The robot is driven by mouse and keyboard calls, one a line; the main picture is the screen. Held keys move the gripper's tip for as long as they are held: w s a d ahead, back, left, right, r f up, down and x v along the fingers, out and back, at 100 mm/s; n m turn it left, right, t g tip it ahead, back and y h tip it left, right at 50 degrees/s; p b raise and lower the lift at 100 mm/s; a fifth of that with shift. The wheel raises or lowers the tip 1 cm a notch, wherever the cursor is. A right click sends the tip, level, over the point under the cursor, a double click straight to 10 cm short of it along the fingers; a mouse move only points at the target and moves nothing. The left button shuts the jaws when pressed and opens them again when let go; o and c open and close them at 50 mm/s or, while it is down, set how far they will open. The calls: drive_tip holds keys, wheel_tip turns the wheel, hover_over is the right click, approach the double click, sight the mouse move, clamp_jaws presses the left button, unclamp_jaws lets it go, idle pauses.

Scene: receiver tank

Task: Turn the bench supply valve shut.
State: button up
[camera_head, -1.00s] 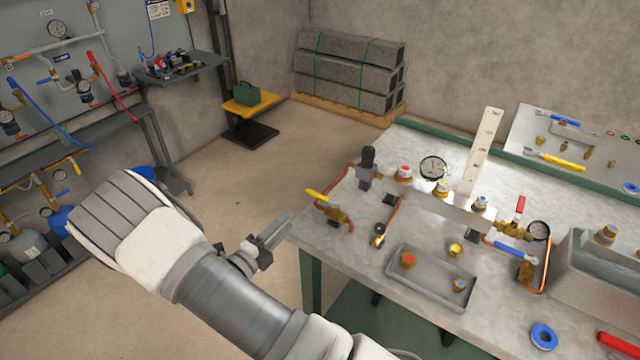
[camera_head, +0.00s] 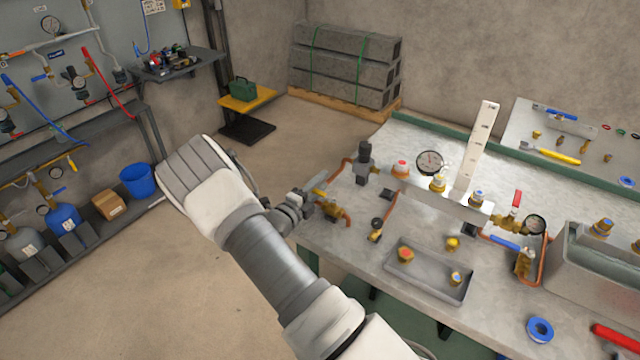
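Part of the lever and the fingertips hide each other. I cannot tell whether the fingers touch the lever or are closed on it.
Along the pipe stand a dark regulator (camera_head: 365,165), a gauge (camera_head: 430,161), a red-handled valve (camera_head: 516,200) and a blue-handled valve (camera_head: 508,243). A grey tray (camera_head: 430,281) with brass fittings lies in front. Floor left of the bench is clear.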

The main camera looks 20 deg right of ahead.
drive_tip(key=shift+c, duration=0.2)
clamp_jaws()
idle(1.3)
